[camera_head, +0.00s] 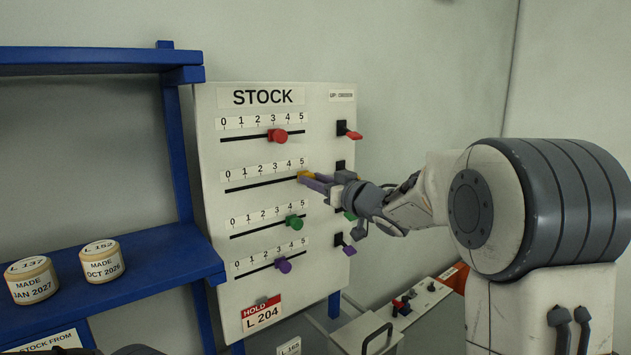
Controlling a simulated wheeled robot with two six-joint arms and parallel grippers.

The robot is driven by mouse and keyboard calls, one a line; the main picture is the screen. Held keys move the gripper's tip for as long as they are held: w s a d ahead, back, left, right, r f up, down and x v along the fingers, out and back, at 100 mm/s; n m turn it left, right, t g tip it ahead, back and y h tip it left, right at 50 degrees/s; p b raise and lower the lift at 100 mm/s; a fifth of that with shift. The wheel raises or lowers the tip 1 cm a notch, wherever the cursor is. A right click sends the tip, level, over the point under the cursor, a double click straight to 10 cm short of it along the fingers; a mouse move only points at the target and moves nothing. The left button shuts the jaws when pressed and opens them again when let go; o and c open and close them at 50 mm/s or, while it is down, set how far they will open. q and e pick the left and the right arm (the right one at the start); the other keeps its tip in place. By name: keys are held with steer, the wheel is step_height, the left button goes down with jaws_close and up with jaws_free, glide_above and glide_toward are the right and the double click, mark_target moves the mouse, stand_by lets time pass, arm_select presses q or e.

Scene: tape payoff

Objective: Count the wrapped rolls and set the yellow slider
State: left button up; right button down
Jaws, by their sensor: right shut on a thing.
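The yellow slider (305,176) sits on the second scale of the white STOCK board (210,120), near the 5 end. My right gripper (311,180) reaches in from the right and is shut on the yellow slider, hiding part of it. Two wrapped rolls stand apart on the blue shelf (170,250) at left. One roll (33,281) reads L 137, made Jan 2027. The other roll (102,261) reads L 152, made Oct 2026.
The red slider (278,135) is near 3, the green slider (294,222) near 4 and the purple slider (283,265) near 3. Coloured switches line the board's right side; my right gripper partly covers them. A HOLD L 204 card (262,313) is below.

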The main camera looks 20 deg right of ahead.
steer(key=b, duration=0.5)
glide_toward(276, 191)
steer(key=w+a, duration=0.1)
steer(key=w+a+r, duration=0.1)
steer(key=a, duration=0.1)
steer(key=w+a+r, duration=0.1)
steer(key=shift+a+r, duration=0.15)
steer(key=shift+a, duration=0.15)
steer(key=shift+a+r, duration=0.1)
steer(key=shift+a, duration=0.2)
steer(key=shift+p, duration=0.3)
steer(key=c, duration=0.5)
jaws_free()
steer(key=shift+c, duration=0.2)
steer(key=shift+s+d, duration=0.15)
steer(key=b+v, duration=0.1)
steer(key=v, duration=0.9)
